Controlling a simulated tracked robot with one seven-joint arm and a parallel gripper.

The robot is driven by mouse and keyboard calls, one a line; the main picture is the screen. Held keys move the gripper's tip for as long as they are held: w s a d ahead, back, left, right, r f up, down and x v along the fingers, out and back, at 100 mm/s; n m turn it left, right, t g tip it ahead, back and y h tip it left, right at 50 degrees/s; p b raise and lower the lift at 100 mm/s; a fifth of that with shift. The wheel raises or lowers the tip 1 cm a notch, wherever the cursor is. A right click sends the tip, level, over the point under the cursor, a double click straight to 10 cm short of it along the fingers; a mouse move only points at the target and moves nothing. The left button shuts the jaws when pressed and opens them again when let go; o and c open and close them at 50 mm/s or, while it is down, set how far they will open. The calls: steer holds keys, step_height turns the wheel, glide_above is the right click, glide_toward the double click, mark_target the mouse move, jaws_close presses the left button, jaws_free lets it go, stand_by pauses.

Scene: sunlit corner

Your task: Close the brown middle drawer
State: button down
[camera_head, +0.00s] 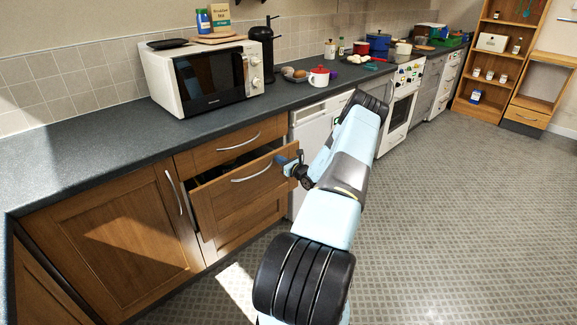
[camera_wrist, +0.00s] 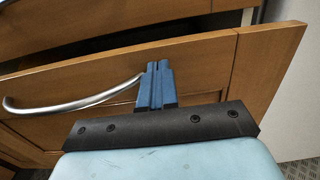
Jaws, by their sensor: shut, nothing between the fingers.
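The brown middle drawer (camera_head: 238,188) stands pulled out from the wooden cabinet, with a dark gap above its front. It has a curved metal handle (camera_head: 252,171). In the wrist view the drawer front (camera_wrist: 205,72) fills the middle, with the handle (camera_wrist: 70,103) at the left. My gripper (camera_head: 283,160) is at the right part of the drawer front. In the wrist view my gripper's blue fingers (camera_wrist: 158,68) are together and empty, over the drawer front beside the handle's right end. I cannot tell whether they touch the drawer.
The top drawer (camera_head: 232,146) above and the lower drawer (camera_head: 245,228) look closed. A wooden cabinet door (camera_head: 120,245) is at the left. Open patterned floor (camera_head: 450,220) lies to the right.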

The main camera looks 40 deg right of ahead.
steer(key=w, duration=0.9)
steer(key=shift+r, duration=0.25)
steer(key=shift+w+a+r, duration=0.15)
steer(key=shift+w+r, duration=0.05)
steer(key=shift+w, duration=0.05)
steer(key=shift+s, duration=0.1)
steer(key=s+f, duration=0.1)
steer(key=s, duration=1.3)
steer(key=shift+s+d, duration=0.2)
steer(key=shift+s, duration=0.15)
